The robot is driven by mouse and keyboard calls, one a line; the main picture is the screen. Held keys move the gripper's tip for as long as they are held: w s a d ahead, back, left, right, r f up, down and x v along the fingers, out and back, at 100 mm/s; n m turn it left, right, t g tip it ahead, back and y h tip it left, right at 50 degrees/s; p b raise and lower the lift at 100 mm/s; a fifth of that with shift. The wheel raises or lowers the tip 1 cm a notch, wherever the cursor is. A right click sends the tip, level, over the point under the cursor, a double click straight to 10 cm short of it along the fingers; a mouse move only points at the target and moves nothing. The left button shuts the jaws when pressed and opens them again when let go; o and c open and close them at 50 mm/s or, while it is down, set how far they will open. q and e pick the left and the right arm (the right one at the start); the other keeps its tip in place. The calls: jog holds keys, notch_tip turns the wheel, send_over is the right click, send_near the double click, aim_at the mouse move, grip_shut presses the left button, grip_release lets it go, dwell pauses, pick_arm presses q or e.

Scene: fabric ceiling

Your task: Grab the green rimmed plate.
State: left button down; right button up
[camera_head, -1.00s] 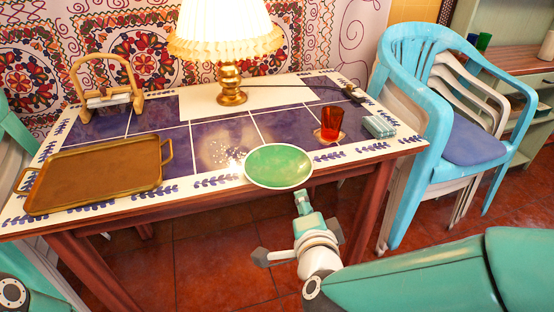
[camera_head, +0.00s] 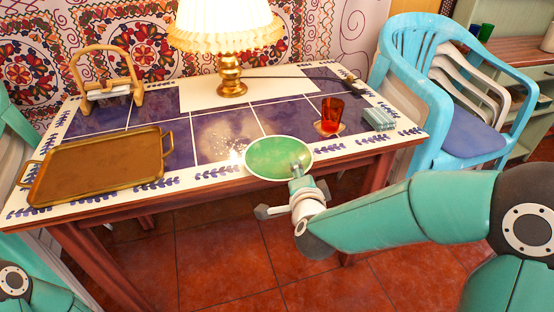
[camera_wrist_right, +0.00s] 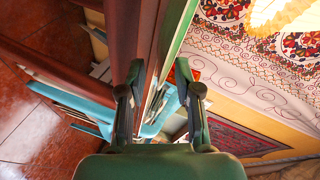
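The green rimmed plate (camera_head: 270,154) has a pale rim and lies at the front edge of the tiled table. My right gripper (camera_head: 298,163) reaches it from the front right and overlaps its near right edge in the head view. In the right wrist view, the two fingers of my right gripper (camera_wrist_right: 159,68) stand apart. A thin green strip, which looks like the plate (camera_wrist_right: 178,42) seen edge-on, runs into the gap between them. I cannot tell whether either finger touches it. My left gripper is out of view.
A brown tray (camera_head: 95,172) lies on the table's left, with a wooden napkin holder (camera_head: 108,80) behind it. A lamp (camera_head: 232,78) stands at the back. A red glass (camera_head: 331,114) and stacked coasters (camera_head: 379,118) are right of the plate. A blue chair (camera_head: 407,80) stands right.

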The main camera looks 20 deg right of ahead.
grip_shut()
jog(key=shift+r, duration=0.1)
dwell(0.3)
